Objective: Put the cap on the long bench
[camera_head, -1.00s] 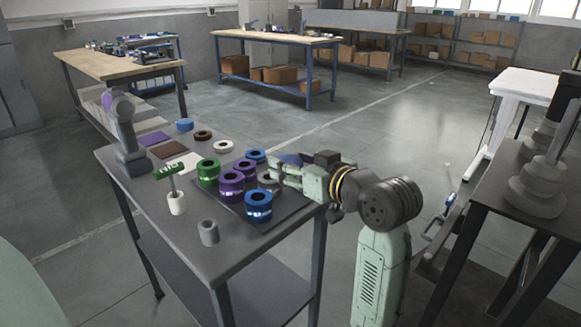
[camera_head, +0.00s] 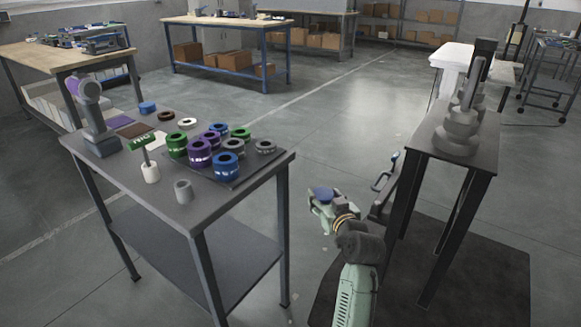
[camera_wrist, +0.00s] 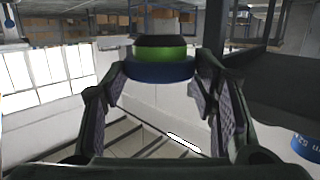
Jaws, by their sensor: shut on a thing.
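My gripper (camera_head: 322,203) is shut on the cap (camera_head: 326,192), a round blue piece, and holds it over open floor between two dark tables. In the wrist view the cap (camera_wrist: 160,70) sits between both fingertips, with a blue rim, a green band and a black top. A wooden-topped bench with blue legs (camera_head: 225,21) stands at the back; it appears to be the long bench. Its top shows a few small items.
Another dark table (camera_head: 452,160) with stacked grey pieces stands on the right.

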